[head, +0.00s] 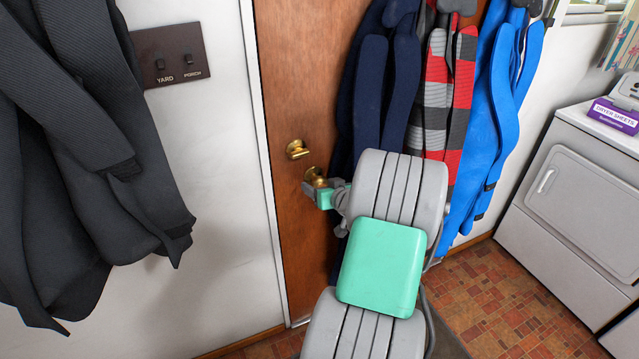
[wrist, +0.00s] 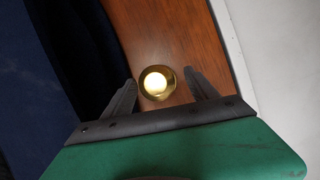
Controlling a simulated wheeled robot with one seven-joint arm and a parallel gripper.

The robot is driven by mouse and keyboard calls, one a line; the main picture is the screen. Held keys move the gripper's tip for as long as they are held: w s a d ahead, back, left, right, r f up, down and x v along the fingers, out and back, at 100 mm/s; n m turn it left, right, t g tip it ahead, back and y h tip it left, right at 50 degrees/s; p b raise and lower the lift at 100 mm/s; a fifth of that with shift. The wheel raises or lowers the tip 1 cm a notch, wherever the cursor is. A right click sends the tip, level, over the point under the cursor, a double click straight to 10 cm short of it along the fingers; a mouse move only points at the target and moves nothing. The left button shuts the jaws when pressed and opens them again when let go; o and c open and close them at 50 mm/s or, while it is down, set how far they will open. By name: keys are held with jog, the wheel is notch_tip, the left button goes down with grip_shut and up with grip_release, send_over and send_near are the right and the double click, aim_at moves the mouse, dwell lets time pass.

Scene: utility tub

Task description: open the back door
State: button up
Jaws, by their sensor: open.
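The back door (head: 290,60) is brown wood and stands shut in its white frame. It has a brass deadbolt (head: 298,149) with a brass knob (head: 316,175) below it. My gripper (head: 312,187) is at the knob, and its green body and grey fingers partly cover it. In the wrist view the round brass knob (wrist: 157,82) lies between the two dark, spread fingers of my gripper (wrist: 160,76). A gap shows on each side, so the fingers are not closed on it. The wood of the door (wrist: 160,30) shows behind.
Dark blue (head: 375,80), red-and-grey (head: 440,90) and bright blue (head: 495,110) garments hang over the door's right side. Dark coats (head: 80,150) hang on the left wall beside a switch plate (head: 170,55). A white appliance (head: 580,190) stands right; tiled floor (head: 500,300) lies before it.

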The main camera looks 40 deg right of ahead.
jog(key=shift+w+d+f, duration=0.2)
jog(key=shift+w+f, duration=0.1)
jog(key=shift+w, duration=0.35)
jog(key=shift+s, duration=0.1)
jog(key=shift+c, duration=0.4)
jog(key=shift+d, duration=0.2)
jog(key=c, duration=0.4)
jog(key=shift+s, duration=0.1)
grip_shut()
jog(key=shift+d, duration=0.1)
